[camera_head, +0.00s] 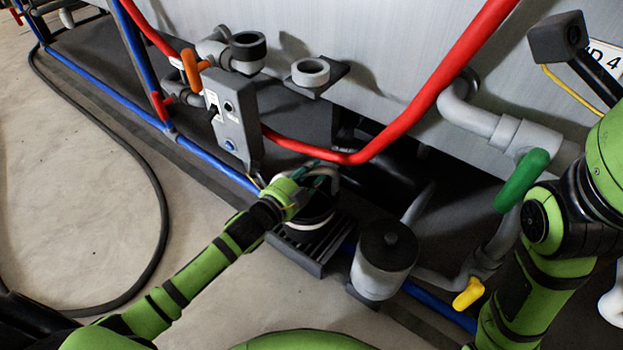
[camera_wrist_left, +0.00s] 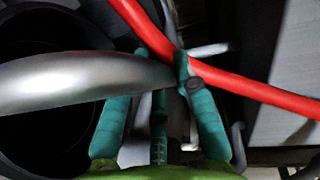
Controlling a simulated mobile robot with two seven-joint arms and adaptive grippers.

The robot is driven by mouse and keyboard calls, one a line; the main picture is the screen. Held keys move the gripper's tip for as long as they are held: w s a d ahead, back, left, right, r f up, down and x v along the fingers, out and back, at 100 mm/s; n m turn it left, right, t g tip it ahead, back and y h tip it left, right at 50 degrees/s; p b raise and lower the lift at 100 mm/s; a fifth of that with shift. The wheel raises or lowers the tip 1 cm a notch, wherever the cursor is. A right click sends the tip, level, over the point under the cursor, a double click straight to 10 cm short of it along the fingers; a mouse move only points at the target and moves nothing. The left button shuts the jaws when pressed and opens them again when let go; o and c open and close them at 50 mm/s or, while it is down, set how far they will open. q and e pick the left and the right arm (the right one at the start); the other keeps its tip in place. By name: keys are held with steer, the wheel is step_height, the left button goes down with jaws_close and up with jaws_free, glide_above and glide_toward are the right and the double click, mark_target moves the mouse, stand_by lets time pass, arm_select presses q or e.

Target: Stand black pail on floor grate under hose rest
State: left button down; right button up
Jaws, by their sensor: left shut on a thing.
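The black pail (camera_head: 318,212) is mostly hidden behind my left gripper (camera_head: 312,178) in the head view. It appears upright, over or on the slatted floor grate (camera_head: 318,268); I cannot tell whether its base touches the slats. In the left wrist view, the fingers of my left gripper (camera_wrist_left: 158,85) are shut on the end of the pail's broad silver handle (camera_wrist_left: 70,82). The dark pail (camera_wrist_left: 22,135) lies below the handle. A grey ring on a wall bracket (camera_head: 311,72), perhaps the hose rest, is above the grate. My right gripper is out of view.
A red hose (camera_head: 400,120) sags behind the pail and also crosses the left wrist view (camera_wrist_left: 240,85). A grey switch box (camera_head: 232,115) stands left of it. A lidded grey canister (camera_head: 378,280) and blue pipe (camera_head: 435,305) are to the right. Concrete floor (camera_head: 75,200) is open at left.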

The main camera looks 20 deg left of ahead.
arm_select(q)
steer(key=shift+r, duration=0.1)
steer(key=c, duration=1)
jaws_free()
steer(key=shift+f, duration=0.2)
